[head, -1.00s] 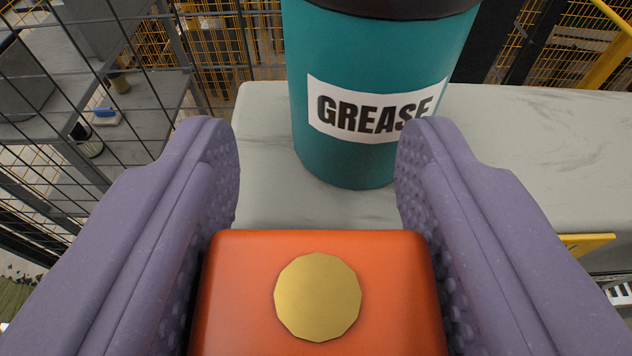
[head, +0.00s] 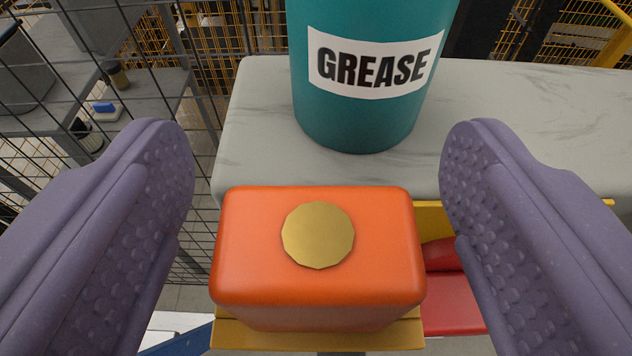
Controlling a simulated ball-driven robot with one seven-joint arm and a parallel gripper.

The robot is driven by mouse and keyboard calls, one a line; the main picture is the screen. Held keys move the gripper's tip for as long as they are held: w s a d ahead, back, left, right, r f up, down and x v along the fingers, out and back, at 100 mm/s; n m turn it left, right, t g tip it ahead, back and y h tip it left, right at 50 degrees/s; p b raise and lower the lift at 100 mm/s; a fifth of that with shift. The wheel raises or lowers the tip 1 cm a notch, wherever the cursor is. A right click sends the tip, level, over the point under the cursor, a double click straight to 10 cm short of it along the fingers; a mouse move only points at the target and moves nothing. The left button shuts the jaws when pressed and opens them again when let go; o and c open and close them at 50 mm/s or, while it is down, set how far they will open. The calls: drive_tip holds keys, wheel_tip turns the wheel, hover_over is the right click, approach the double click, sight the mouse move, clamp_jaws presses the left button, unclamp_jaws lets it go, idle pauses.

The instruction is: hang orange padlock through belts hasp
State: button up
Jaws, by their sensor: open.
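The orange padlock (head: 255,230) is in the lower middle of the head view, a block with a round gold disc (head: 318,235) on the face toward me. My gripper (head: 316,190) has its two purple, studded fingers spread wide on either side of the padlock. A gap shows between the padlock and each finger. The padlock's shackle and the hasp cannot be made out. A yellow part (head: 330,343) shows directly below the padlock; whether they touch is unclear.
A teal grease drum (head: 350,120) stands on a pale marbled worktop (head: 500,125) behind the padlock. Red (head: 450,303) and yellow parts lie right of the padlock, below the worktop edge. A dark wire mesh fence (head: 150,60) stands at the left.

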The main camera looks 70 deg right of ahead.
drive_tip(key=p+v, duration=0.1)
drive_tip(key=v, duration=0.5)
drive_tip(key=shift+s+a+r, duration=0.15)
drive_tip(key=shift+a, duration=0.05)
